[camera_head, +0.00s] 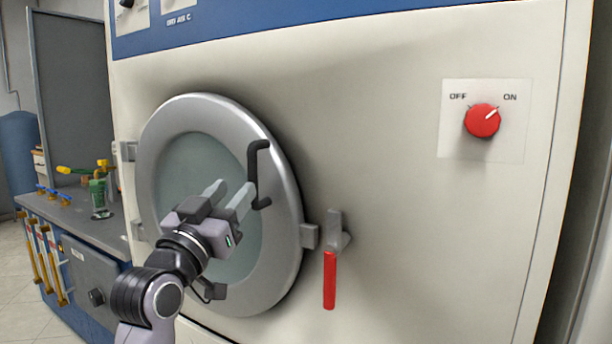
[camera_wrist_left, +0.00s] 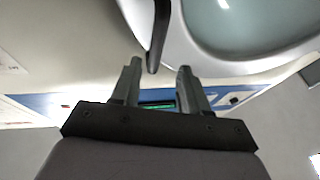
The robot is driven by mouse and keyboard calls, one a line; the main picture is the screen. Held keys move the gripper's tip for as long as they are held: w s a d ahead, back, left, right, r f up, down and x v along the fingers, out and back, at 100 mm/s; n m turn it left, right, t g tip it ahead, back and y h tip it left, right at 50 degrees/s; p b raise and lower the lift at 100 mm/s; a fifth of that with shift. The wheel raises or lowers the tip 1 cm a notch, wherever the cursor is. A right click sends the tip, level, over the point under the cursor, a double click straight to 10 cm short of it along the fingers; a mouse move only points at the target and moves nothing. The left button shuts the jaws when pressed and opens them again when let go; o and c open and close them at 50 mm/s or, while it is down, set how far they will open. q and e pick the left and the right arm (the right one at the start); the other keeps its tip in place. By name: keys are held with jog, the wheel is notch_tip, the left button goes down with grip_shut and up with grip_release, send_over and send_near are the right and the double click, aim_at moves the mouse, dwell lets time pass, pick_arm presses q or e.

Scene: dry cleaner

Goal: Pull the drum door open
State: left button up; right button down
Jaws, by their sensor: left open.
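The round drum door (camera_head: 283,215) has a silver ring and a grey-green window, and looks shut against the machine front. Its black handle (camera_head: 253,172) is on the ring's right side. My left gripper (camera_head: 232,189) is open in front of the door, fingertips close to the handle's left. In the left wrist view the handle (camera_wrist_left: 161,30) reaches down toward the gap between the open fingers (camera_wrist_left: 160,68). I cannot tell whether they touch. A latch with a red grip (camera_head: 329,280) is right of the door, its grip hanging down. My right gripper is not in view.
A red knob (camera_head: 482,120) on the cream front panel (camera_head: 390,200) points toward ON. The panel right of the latch is clear.

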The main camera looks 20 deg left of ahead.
aim_at(250, 166)
pick_arm(q)
jog(key=shift+t, duration=0.3)
jog(key=shift+s+d+r+p+x, duration=0.1)
jog(key=shift+r+x, duration=0.1)
jog(key=shift+x, duration=1.1)
jog(key=shift+s+d+r+p+x, duration=0.1)
jog(key=shift+d+r+x, duration=0.1)
jog(key=shift+x, duration=1.1)
jog(key=shift+d+r+p+x, duration=0.1)
jog(key=shift+r+x, duration=0.1)
jog(key=shift+x, duration=1.1)
jog(key=shift+a, duration=0.1)
grip_shut()
